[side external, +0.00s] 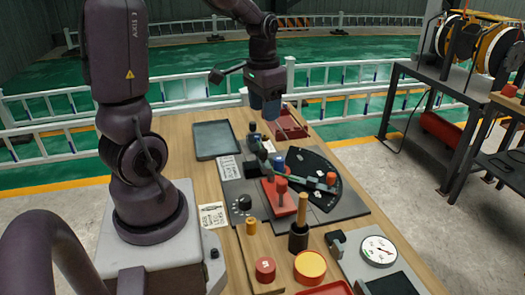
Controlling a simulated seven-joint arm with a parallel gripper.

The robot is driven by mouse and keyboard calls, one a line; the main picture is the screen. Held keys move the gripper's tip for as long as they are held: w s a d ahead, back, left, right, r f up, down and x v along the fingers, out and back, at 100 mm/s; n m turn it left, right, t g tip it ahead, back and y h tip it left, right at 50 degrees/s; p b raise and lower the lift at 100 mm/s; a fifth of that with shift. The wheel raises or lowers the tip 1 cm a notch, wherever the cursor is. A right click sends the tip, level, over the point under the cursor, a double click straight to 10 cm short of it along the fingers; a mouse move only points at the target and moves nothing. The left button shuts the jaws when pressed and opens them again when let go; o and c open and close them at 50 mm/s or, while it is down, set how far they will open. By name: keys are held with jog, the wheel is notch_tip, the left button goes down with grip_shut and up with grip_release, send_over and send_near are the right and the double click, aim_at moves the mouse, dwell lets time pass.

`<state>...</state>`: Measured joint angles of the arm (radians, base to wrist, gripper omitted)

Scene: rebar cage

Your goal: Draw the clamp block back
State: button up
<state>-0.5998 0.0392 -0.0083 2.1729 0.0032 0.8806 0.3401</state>
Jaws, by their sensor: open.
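The bending fixture is a dark board (340,206) on the wooden table. A red block (277,201) with an upright red handle (282,186) sits on it and looks like the clamp block. A blue peg (279,163) and a dark green bar (312,178) are just behind it. The bar runs across the black fan-shaped plate (318,199); whether it touches the block, I cannot tell. My gripper (265,108) is open, pointing down over the far part of the table, well behind the block and apart from it. Nothing shows between its fingers.
A grey tray (216,140) lies at the far left, and a red bin (291,127) stands near my gripper. In front are a wooden-handled tool (302,212), a yellow-topped round item (310,266) and a dial gauge (379,250). A dark knob (243,204) is left of the block.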

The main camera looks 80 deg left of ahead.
jog(key=m, duration=0.1)
send_over(262, 150)
jog(key=s+d, duration=0.2)
jog(key=d, duration=0.1)
notch_tip(262, 150, down, 4)
jog(key=w+a+f+m, duration=0.2)
jog(key=a+m, duration=0.1)
jog(key=m, duration=0.2)
notch_tip(262, 150, down, 12)
jog(key=shift+r, duration=0.1)
